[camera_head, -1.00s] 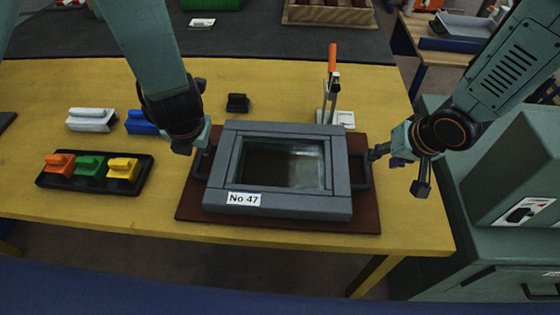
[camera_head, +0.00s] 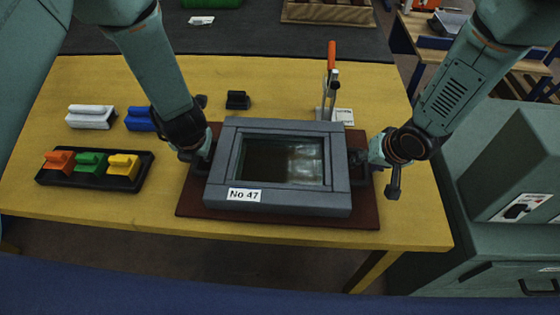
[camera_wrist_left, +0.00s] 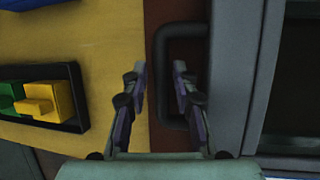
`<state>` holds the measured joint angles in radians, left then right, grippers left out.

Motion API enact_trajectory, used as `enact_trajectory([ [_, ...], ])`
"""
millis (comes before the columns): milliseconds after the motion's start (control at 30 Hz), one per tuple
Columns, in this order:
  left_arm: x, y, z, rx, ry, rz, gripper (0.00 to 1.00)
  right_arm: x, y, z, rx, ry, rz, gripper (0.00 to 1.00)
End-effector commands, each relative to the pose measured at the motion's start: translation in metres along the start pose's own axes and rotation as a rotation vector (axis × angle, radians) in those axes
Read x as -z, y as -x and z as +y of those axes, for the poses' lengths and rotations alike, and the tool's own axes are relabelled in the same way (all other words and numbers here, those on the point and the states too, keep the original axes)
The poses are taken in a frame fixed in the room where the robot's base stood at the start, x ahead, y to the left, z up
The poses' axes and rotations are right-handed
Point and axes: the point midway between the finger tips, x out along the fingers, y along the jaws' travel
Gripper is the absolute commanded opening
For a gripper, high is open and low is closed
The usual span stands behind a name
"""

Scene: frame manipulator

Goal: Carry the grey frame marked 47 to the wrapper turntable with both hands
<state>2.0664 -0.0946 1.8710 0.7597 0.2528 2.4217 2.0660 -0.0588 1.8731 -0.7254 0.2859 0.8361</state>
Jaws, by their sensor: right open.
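The grey frame marked No 47 (camera_head: 222,165) lies flat on a dark red board (camera_head: 365,215) on the yellow table; its handles are on the left and right sides. My left gripper (camera_head: 200,158) is at the left handle. In the left wrist view my left gripper (camera_wrist_left: 160,85) is open, its fingers apart with the bar of the dark handle (camera_wrist_left: 160,60) running between them. My right gripper (camera_head: 366,163) is open at the right handle, which it partly hides. I cannot make out a wrapper turntable.
A black tray (camera_head: 62,184) with orange, green and yellow blocks lies left of the frame, with white and blue blocks behind it. A clamp with an orange handle (camera_head: 331,56) stands behind the frame. A grey-green cabinet (camera_head: 470,235) is at the right.

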Motion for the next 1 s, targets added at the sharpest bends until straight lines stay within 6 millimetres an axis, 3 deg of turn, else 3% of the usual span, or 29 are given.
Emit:
enact_trajectory([
  [167,-0.0003,0.0002,-0.0001,0.0,0.0,-0.001,0.28,0.0002,0.0002,0.0,0.0,0.0,0.0,0.43],
  [500,-0.0001,0.0005,-0.0001,0.0,0.0,0.0,0.0,0.0001,0.0004,0.0,0.0,0.0,0.0,0.15],
  [700,0.0,0.0005,-0.0001,0.0,0.0,0.0,0.0,0.0002,0.0004,0.0001,0.0,-0.001,0.001,0.0],
  [1000,-0.0001,0.0005,-0.0002,0.0,0.0,0.0,0.0,0.0004,0.0004,0.0002,0.0,-0.001,0.001,0.0],
])
